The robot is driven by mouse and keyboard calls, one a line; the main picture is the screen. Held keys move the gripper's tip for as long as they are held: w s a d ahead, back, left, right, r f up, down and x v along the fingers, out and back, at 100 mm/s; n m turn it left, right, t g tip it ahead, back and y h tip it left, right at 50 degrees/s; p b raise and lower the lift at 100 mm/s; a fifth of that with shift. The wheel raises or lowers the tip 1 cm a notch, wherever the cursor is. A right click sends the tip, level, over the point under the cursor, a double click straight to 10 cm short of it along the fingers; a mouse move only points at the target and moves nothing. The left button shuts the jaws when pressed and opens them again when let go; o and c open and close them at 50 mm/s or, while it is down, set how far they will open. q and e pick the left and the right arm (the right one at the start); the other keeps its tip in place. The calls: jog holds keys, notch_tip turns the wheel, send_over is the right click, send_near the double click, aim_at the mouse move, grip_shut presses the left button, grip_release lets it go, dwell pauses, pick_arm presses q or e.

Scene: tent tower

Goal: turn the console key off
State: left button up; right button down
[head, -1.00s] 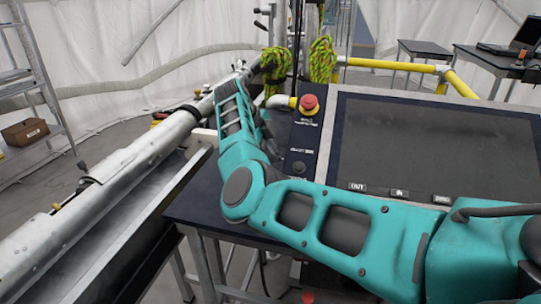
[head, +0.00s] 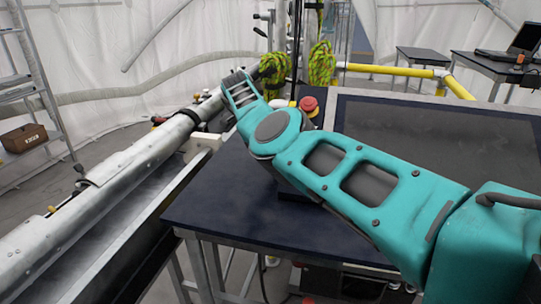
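The console (head: 440,140) has a large dark screen and a red emergency button (head: 308,105) at its upper left corner. The narrow control panel below that button is almost wholly covered by my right arm, and I cannot see the console key. My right arm reaches in from the lower right across the console. Its gripper end (head: 240,88) lies up and left of the red button, pointing away from me over the far edge of the table. Its fingertips cannot be made out, so I cannot tell whether it is open. My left gripper is not in view.
The dark tabletop (head: 225,205) left of the console is clear. A long grey metal tube (head: 140,155) runs along the left. Green-and-black ropes (head: 322,62) hang behind the console near a yellow rail (head: 390,68). A laptop (head: 523,40) stands on a table at the back right.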

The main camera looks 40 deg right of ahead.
dwell(0.3)
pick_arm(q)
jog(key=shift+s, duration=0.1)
pick_arm(e)
jog(key=c, duration=1.3)
grip_release()
